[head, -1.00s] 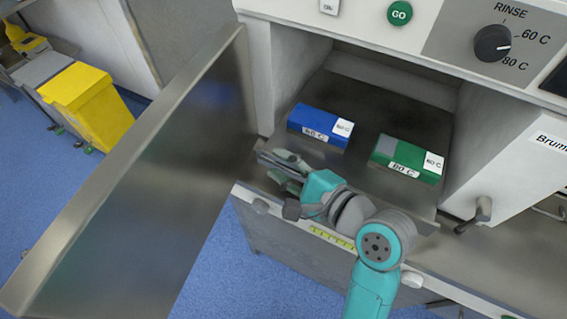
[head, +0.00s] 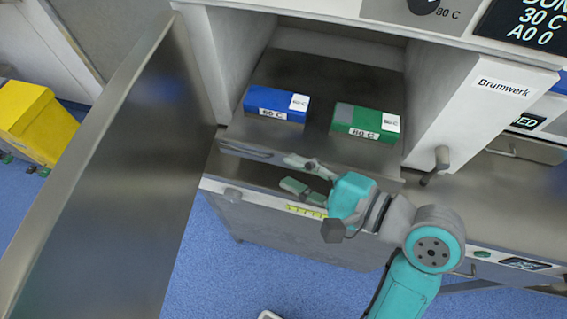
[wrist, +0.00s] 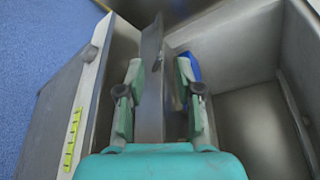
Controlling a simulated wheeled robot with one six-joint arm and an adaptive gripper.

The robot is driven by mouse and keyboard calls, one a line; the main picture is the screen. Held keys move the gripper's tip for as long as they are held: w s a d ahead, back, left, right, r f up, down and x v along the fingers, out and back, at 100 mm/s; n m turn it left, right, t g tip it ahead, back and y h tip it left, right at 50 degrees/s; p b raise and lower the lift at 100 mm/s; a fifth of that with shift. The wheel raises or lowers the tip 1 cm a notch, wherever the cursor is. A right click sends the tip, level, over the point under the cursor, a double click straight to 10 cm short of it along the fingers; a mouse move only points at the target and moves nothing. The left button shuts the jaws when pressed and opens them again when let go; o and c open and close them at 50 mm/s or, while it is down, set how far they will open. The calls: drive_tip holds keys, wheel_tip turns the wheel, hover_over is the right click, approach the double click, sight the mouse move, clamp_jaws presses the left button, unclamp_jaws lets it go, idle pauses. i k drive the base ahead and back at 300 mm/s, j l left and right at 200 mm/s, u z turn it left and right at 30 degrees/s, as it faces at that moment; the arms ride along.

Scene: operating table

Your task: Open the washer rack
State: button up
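The washer rack (head: 325,70) is a grey metal tray in the washer's open chamber. It carries a blue box (head: 273,106) marked 60 C and a green box (head: 362,124) marked 80 C. My gripper (head: 300,175) is at the rack's front edge, below the boxes in the head view. Its fingers are apart. In the wrist view my gripper (wrist: 158,75) has one finger on each side of an upright metal plate (wrist: 150,95), apparently the rack's front. Gaps show beside the plate; I cannot tell whether either finger touches it. The blue box is partly hidden behind the right finger.
The washer's big metal door (head: 110,190) stands open at the left. A white panel marked Brumwerk (head: 480,110) and a dark knob handle (head: 435,165) are at the right. A yellow bin (head: 35,120) stands far left.

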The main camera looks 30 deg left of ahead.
sight(328, 80)
drive_tip(key=i+l+u, duration=0.1)
drive_tip(key=l+u, duration=0.2)
drive_tip(key=l, duration=0.35)
drive_tip(key=l+u, duration=0.3)
drive_tip(key=l, duration=0.3)
